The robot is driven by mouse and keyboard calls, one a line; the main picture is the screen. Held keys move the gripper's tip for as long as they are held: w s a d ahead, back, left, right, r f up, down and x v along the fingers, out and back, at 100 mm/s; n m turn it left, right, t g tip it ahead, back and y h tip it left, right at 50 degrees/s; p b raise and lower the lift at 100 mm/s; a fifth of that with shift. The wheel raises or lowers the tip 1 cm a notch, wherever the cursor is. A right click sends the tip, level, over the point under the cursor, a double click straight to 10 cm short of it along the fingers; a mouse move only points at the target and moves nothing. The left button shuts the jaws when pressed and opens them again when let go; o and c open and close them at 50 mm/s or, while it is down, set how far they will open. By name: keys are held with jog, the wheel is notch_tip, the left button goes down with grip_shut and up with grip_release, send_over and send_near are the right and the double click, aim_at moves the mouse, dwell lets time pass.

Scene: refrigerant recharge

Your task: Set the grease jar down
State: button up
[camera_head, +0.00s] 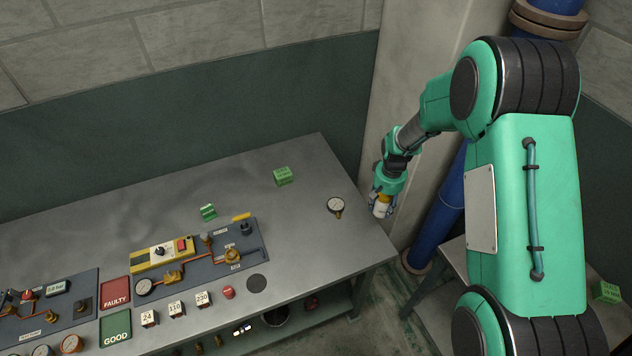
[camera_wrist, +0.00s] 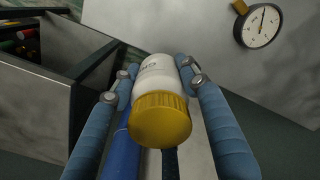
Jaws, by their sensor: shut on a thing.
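The grease jar (camera_wrist: 160,98) is white with a ribbed yellow lid and some print on its side. In the wrist view it sits between the two blue fingers of my gripper (camera_wrist: 163,88), lid toward the camera. In the head view, my gripper (camera_head: 384,196) holds the jar (camera_head: 381,208) at the right edge of the grey workbench, appearing just past that edge. The fingers are shut around the jar, and it touches no surface that I can see. How high it is above the bench level is hard to tell.
A round gauge (camera_head: 336,205) lies on the workbench (camera_head: 310,240) left of my gripper. A blue pipe (camera_head: 437,220) stands behind at right.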

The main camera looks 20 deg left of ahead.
jog(key=shift+n, duration=0.9)
jog(key=s+a, duration=0.1)
jog(key=a, duration=0.5)
jog(key=s+a+p, duration=0.1)
jog(key=s+a, duration=0.1)
jog(key=a, duration=0.5)
jog(key=s+a, duration=0.1)
jog(key=a, duration=0.6)
jog(key=shift+s+f+p, duration=0.25)
jog(key=shift+s+p, duration=0.05)
jog(key=shift+p, duration=0.05)
send_over(316, 182)
jog(key=shift+a+f+p, duration=0.1)
jog(key=shift+f+p, duration=0.3)
jog(key=shift+f, duration=0.35)
jog(key=shift+f, duration=1.75)
jog(key=shift+f, duration=0.15)
